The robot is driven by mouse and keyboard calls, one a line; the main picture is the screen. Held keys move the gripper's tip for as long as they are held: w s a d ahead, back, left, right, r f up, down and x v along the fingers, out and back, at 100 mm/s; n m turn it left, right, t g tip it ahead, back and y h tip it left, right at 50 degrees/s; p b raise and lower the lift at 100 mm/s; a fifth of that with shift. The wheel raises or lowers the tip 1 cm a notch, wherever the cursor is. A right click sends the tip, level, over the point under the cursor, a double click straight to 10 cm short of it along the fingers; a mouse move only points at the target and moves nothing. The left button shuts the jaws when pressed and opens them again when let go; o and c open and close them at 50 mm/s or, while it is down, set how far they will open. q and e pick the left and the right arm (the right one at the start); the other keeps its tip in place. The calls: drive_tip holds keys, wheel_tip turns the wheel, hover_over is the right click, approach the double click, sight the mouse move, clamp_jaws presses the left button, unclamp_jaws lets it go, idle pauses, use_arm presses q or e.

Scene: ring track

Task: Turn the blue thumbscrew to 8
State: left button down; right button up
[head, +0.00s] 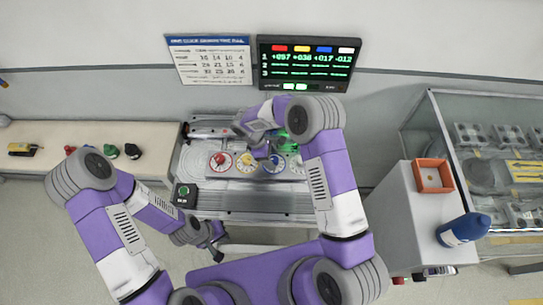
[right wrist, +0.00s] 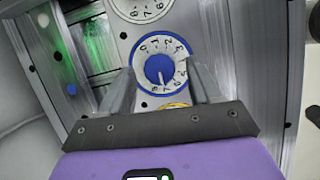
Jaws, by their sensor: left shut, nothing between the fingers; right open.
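The blue thumbscrew (right wrist: 159,68) sits in a white numbered dial with a blue rim in the right wrist view. A pale mark on it points down in the picture, towards digits too small to read surely. In the head view the blue dial (head: 273,164) is on the panel, partly hidden by my right arm. My right gripper (right wrist: 161,88) is open, its fingers to either side of the dial in the picture; I cannot tell whether they touch it. It also shows in the head view (head: 267,152). My left gripper (head: 217,246) is shut and empty, in front of the panel and away from it.
Red (head: 220,162) and yellow (head: 246,162) dials sit left of the blue one; a white dial (right wrist: 142,8) is beside it. A display (head: 309,62) shows coloured columns of numbers. A small black box (head: 185,196) stands front left. A cabinet (head: 425,205) holds an orange tray (head: 433,162).

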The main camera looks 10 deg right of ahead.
drive_tip(key=shift+d+f, duration=0.1)
drive_tip(key=shift+f, duration=0.15)
drive_tip(key=c, duration=1.1)
drive_tip(key=shift+o, duration=0.2)
drive_tip(key=shift+w+f+m+g+b, duration=0.1)
drive_tip(key=shift+m+g+b, duration=0.3)
drive_tip(key=shift+m+b, duration=0.7)
drive_tip(key=shift+d+m+g+y+b, duration=0.1)
drive_tip(key=shift+m+g+y+b, duration=0.5)
drive_tip(key=shift+m, duration=1.2)
drive_tip(key=shift+w, duration=0.1)
drive_tip(key=o, duration=1.1)
drive_tip(key=shift+c, duration=0.2)
